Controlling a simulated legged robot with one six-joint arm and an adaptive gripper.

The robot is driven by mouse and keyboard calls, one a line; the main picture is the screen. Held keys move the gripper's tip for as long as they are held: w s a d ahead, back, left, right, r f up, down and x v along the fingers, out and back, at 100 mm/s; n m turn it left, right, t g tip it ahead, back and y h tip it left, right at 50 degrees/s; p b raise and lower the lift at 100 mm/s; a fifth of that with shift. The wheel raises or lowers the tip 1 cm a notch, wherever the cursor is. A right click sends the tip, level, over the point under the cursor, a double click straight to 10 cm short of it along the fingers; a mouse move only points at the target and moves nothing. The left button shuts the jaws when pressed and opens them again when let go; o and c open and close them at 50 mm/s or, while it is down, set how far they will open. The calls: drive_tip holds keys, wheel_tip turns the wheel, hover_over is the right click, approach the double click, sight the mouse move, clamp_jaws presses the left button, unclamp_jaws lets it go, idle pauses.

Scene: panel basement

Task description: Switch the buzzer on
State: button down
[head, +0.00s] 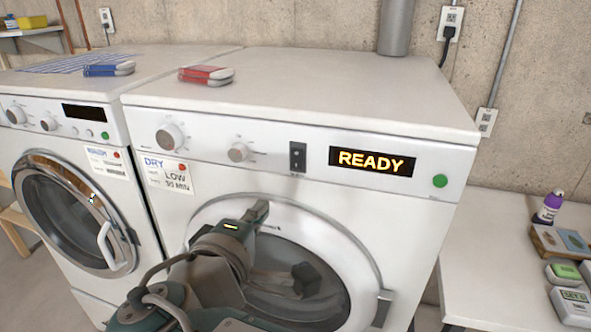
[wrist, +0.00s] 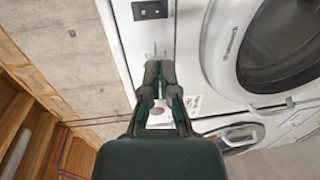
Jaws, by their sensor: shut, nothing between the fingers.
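A dark rocker switch (head: 297,156) sits on the front panel of the right-hand machine, between a round knob (head: 238,152) and the lit display. It also shows at the top of the wrist view (wrist: 150,9). I cannot tell which side of the rocker is pressed, and its label is too small to read. My gripper (head: 260,210) is shut and empty, in front of the machine, below and left of the switch in the head view. In the wrist view my fingertips (wrist: 159,66) point toward the panel, short of the switch and apart from it.
The display (head: 372,162) reads READY, with a green button (head: 440,181) to its right. The round door (head: 300,270) is behind my arm. A second machine (head: 70,190) stands at left. A side table (head: 500,260) holds small items at right.

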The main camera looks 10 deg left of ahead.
sight(295, 168)
drive_tip(key=w, duration=0.4)
drive_tip(key=w+d+f, duration=0.1)
drive_tip(key=w, duration=0.9)
drive_tip(key=shift+d+f, duration=0.15)
drive_tip(key=shift+f, duration=0.2)
drive_tip(key=shift+w+f, duration=0.1)
drive_tip(key=shift+w, duration=0.05)
